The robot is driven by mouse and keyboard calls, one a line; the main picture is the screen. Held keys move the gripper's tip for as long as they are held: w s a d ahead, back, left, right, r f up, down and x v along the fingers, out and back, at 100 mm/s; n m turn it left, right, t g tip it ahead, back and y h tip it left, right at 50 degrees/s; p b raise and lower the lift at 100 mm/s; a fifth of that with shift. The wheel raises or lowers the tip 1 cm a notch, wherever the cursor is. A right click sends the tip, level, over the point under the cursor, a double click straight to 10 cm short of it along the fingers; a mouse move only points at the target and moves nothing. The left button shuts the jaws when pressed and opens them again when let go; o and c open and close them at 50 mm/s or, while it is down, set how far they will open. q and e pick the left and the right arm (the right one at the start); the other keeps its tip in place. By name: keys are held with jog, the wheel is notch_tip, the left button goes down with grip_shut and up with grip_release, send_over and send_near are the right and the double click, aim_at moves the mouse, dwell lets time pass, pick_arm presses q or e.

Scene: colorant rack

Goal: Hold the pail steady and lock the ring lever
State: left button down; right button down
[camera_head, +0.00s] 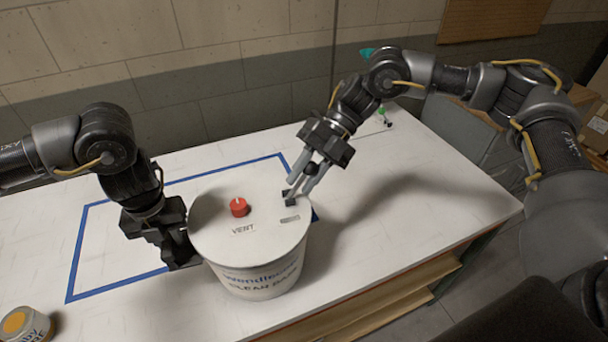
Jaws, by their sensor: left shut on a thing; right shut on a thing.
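The white pail (255,274) stands upright on the table, with a red knob (239,207) marked VENT on its lid. A small dark piece on the lid's right part, which looks like the ring lever (291,201), sits between my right gripper's fingertips. My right gripper (290,194) reaches down from the upper right and is shut on that piece. My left gripper (187,248) is at the pail's left side, low against its wall, and is shut on the pail; its fingertips are partly hidden. Whether the lever lies flat is too small to tell.
A can with a yellow-orange top (24,325) stands at the front left edge. A small green-tipped item (383,113) is at the back. The table right of the pail is clear.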

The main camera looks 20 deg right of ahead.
jog(key=c, duration=1.1)
grip_release()
jog(key=shift+d+f, duration=0.1)
jog(key=v, duration=1.2)
pick_arm(q)
jog(key=c, duration=1.1)
grip_release()
